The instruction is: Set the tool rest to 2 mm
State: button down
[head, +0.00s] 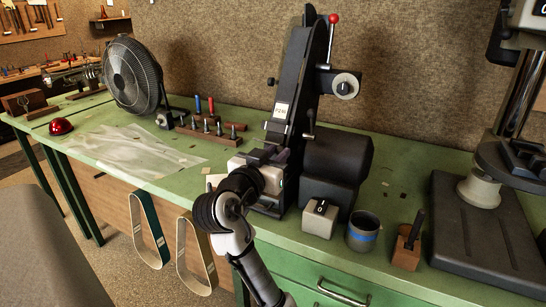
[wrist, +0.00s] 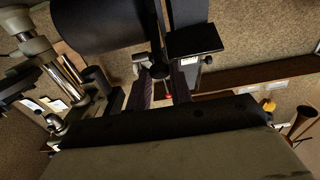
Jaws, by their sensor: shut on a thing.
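The belt grinder (head: 300,85) stands upright at the back of the green bench, with a P240 label on its front. My gripper (head: 272,156) is low at the grinder's front. In the wrist view its two dark fingers (wrist: 164,88) are shut on a small dark knob (wrist: 160,72), with a red spot just below it. A flat black plate (wrist: 194,40), which looks like the tool rest, is close beside the fingers. The gap between rest and belt is too small to read. In the head view my arm and gripper hide most of the rest area.
A switch box (head: 320,218), a blue-banded cup (head: 362,232) and a wooden block (head: 407,247) stand right of my arm. A drill press (head: 480,190) is at far right. A tool rack (head: 212,134), a clear sheet (head: 135,150) and a fan (head: 132,75) are to the left.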

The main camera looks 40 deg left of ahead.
jog(key=shift+w, duration=0.15)
jog(key=c, duration=1.3)
grip_release()
jog(key=shift+w+f, duration=0.1)
jog(key=shift+f, duration=0.05)
jog(key=b+v, duration=0.3)
jog(key=v, duration=1.1)
jog(key=shift+a, duration=0.15)
